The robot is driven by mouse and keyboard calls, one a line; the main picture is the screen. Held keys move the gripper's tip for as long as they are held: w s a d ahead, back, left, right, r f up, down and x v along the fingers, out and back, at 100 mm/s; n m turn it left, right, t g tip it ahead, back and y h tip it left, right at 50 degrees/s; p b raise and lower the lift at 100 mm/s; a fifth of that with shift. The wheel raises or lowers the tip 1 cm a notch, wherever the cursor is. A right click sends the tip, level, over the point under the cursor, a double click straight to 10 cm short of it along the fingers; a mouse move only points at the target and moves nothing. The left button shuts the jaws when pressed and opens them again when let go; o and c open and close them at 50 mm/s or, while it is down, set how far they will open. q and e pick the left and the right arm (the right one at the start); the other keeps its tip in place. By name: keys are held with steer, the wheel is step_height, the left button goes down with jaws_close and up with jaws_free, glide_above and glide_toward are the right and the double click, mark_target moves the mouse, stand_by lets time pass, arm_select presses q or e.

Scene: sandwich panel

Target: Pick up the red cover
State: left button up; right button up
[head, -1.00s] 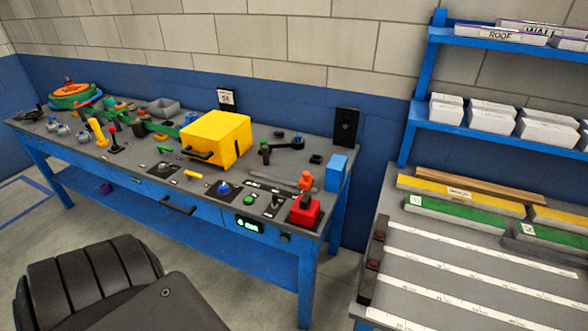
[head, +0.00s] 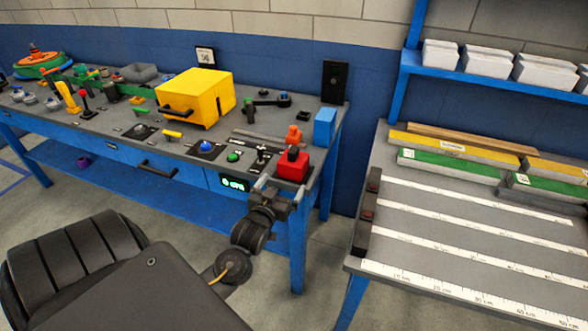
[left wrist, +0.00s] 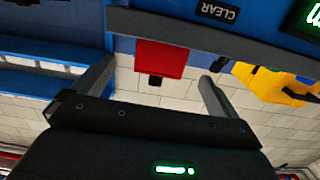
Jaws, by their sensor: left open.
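The red cover (head: 293,165) is a small red box with a dark knob on top, at the right front corner of the blue-framed workbench. My left gripper (head: 279,184) is open and empty at the bench's front edge, just short of the cover. In the left wrist view the red cover (left wrist: 160,58) appears upside down between the two spread fingers of the left gripper (left wrist: 158,70), beyond their tips, with no contact visible. My right gripper is not in view.
A black lever (head: 262,155) stands just left of the cover, with a green button (head: 233,157) and blue dome (head: 206,147) further left. A blue block (head: 325,126) and orange piece (head: 293,135) stand behind. A yellow box (head: 195,97) is further back.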

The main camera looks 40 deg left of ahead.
mark_target(293, 159)
arm_select(q)
steer(key=shift+t, duration=0.3)
steer(key=w+r, duration=0.1)
steer(key=w+a+r, duration=0.1)
steer(key=w, duration=0.1)
steer(key=w+a, duration=0.1)
steer(key=w, duration=0.1)
steer(key=shift+r+p, duration=0.3)
steer(key=shift+r, duration=0.1)
steer(key=shift+w, duration=0.25)
steer(key=p+x, duration=0.1)
steer(key=x, duration=0.3)
steer(key=shift+w+a+f, duration=0.15)
steer(key=shift+w+f, duration=0.05)
steer(key=shift+w, duration=0.15)
steer(key=c, duration=1.1)
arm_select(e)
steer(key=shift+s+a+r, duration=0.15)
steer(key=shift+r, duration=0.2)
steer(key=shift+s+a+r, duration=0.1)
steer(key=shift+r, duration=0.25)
